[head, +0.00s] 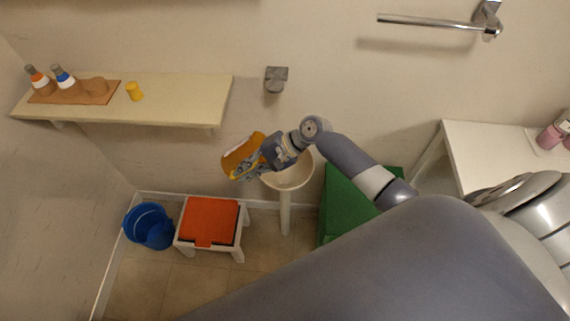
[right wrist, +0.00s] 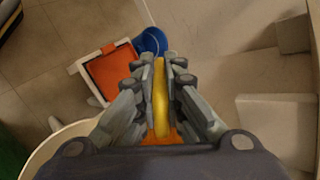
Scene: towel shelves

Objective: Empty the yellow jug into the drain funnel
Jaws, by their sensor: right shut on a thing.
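The yellow jug (head: 240,150) is held in the air just left of the top of the pale drain funnel (head: 291,178). It looks tilted; its contents cannot be made out. My right gripper (head: 268,155) is shut on the jug, and its fingers cover part of it. In the right wrist view, a yellow strip of the jug (right wrist: 160,95) stands between the closed fingers (right wrist: 161,85). The funnel is a round bowl on a slim stem; its rim shows at the lower left of the right wrist view (right wrist: 48,145). My left gripper is not in view.
Below are a blue bucket (head: 148,225) and a white stool with an orange top (head: 209,220). A green block (head: 345,195) stands right of the funnel, and a white table (head: 470,150) farther right.

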